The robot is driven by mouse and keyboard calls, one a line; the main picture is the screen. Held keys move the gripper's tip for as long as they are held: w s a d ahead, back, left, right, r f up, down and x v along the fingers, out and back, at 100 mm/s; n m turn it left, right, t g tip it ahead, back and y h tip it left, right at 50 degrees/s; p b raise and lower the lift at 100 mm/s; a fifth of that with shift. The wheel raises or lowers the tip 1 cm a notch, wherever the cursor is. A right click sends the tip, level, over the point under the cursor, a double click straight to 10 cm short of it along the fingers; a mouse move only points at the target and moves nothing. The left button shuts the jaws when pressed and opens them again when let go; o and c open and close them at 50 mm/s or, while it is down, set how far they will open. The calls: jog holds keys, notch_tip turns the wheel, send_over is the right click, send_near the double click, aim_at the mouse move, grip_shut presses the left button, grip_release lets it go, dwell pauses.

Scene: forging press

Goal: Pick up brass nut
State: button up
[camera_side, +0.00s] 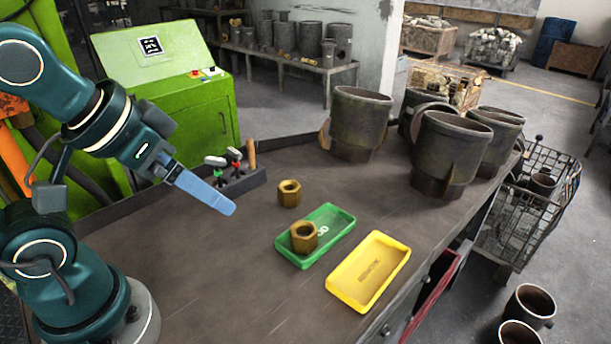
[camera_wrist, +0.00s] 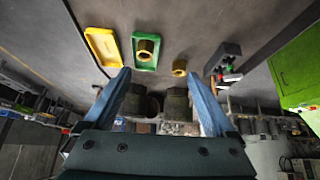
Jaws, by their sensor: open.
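One brass nut (camera_side: 287,200) stands on the bare bench top, just behind the green tray; it also shows in the wrist view (camera_wrist: 179,73). A second brass nut (camera_side: 303,244) sits inside the green tray (camera_side: 341,225), towards its near-left part, and it looks larger in the wrist view (camera_wrist: 143,57). My gripper (camera_side: 228,207) hangs above the bench, left of both nuts in the side view. Its two blue fingers are wide apart in the wrist view (camera_wrist: 160,80), with nothing between them.
A yellow tray (camera_side: 398,249) lies empty right of the green one. A dark tool holder (camera_side: 238,184) with several tools stands behind my gripper. Large dark metal castings (camera_side: 358,122) stand at the bench's far right. The front-left bench top is clear.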

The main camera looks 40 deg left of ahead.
jog(key=w+a+r+n, duration=0.1)
jog(key=w+r, duration=0.2)
jog(key=w, duration=0.4)
jog(key=n+g+y, duration=0.1)
jog(key=n+g, duration=0.1)
send_over(290, 186)
jog(key=s+d, duration=0.2)
jog(key=f, duration=1.4)
jog(key=shift+s+a+f, duration=0.15)
jog(key=shift+a+f, duration=0.1)
jog(key=shift+a+f+n, duration=0.15)
jog(key=shift+f+n, duration=0.15)
jog(key=shift+f, duration=0.4)
jog(key=shift+x, duration=2.1)
jog(key=shift+r, duration=0.1)
grip_shut()
